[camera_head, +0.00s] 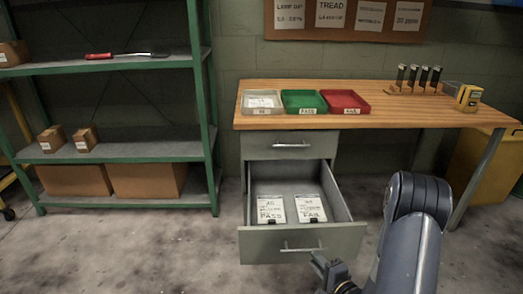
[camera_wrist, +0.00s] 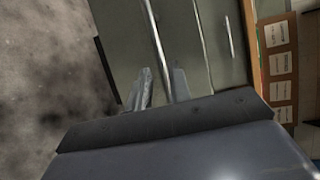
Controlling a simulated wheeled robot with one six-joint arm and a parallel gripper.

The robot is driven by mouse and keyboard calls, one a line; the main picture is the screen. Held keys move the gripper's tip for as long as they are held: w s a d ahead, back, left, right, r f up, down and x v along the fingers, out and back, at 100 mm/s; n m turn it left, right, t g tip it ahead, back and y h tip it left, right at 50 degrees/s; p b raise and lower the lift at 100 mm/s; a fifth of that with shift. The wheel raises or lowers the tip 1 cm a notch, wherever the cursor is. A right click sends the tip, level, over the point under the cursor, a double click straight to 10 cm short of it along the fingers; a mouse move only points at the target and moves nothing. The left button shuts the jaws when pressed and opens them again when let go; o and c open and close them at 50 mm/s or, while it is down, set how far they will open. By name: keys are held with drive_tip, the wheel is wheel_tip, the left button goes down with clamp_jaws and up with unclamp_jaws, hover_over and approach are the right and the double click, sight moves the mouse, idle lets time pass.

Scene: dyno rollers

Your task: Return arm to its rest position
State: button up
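My gripper (camera_head: 330,268) is low in front of the open drawer, just below and right of its handle (camera_head: 302,246). In the wrist view, the two fingers of my gripper (camera_wrist: 163,86) stand apart with a gap between them, and I see nothing held. The grey drawer front lies beyond them; I cannot tell whether they touch it. My arm (camera_head: 412,235) reaches in from the lower right, bent at a dark joint. The open drawer (camera_head: 342,208) holds two white cards, one marked PASS (camera_head: 270,210) and one marked FAIL (camera_head: 310,208).
The wooden desk (camera_head: 400,112) carries a clear tray (camera_head: 262,112), a green tray (camera_head: 304,110) and a red tray (camera_head: 345,109). Several dark cylinders and a yellow device (camera_head: 467,97) stand at its right. A green shelf (camera_head: 120,150) with boxes is at left. Bare floor lies in front.

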sight(306, 250)
drive_tip(key=b+x, duration=0.1)
drive_tip(key=x, duration=0.5)
drive_tip(key=shift+w, duration=0.2)
drive_tip(key=shift+a, duration=0.1)
